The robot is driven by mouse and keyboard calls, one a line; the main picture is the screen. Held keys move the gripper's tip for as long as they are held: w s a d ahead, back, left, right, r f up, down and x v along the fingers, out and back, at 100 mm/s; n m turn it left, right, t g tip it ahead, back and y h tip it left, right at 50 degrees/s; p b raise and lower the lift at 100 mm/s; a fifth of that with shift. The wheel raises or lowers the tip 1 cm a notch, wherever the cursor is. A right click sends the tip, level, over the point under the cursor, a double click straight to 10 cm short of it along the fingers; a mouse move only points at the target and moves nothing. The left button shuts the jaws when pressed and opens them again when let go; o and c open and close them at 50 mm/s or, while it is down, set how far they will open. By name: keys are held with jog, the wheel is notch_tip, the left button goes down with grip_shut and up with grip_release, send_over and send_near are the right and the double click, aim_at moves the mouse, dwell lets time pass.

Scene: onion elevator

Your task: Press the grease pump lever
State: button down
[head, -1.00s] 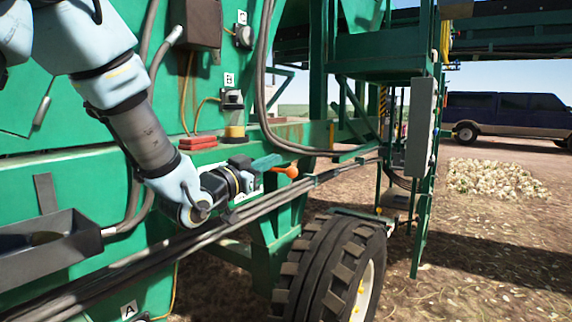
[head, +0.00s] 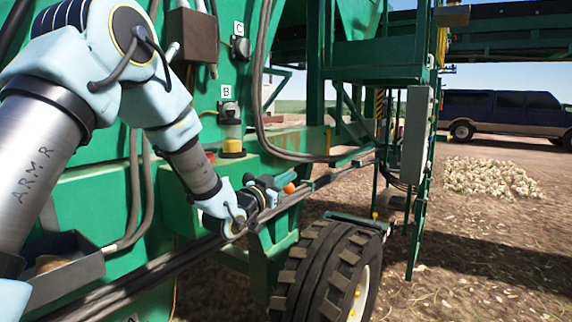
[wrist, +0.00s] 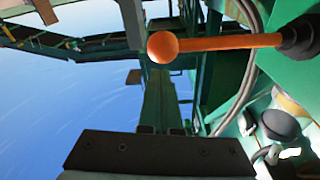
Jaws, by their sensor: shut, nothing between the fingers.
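The grease pump lever is an orange rod with a round ball end. In the wrist view the lever (wrist: 220,43) lies across the upper right, with its ball to the left and a black boot at its right end. In the head view only a small orange part of the lever (head: 289,188) shows beyond my gripper (head: 272,184), which hides the rest. In the wrist view my gripper (wrist: 160,131) is shut and empty at the bottom, below the lever in the picture, with a visible gap. Contact is not seen.
A clear reservoir with yellow content (head: 232,140) is under label B. A grey tray (head: 65,268) is at the lower left. Hoses, a long rail and a large tyre (head: 325,270) lie close to my arm. Open ground is on the right.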

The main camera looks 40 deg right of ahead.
jog(key=shift+a+f, duration=0.15)
jog(key=shift+f, duration=0.3)
jog(key=shift+f, duration=0.1)
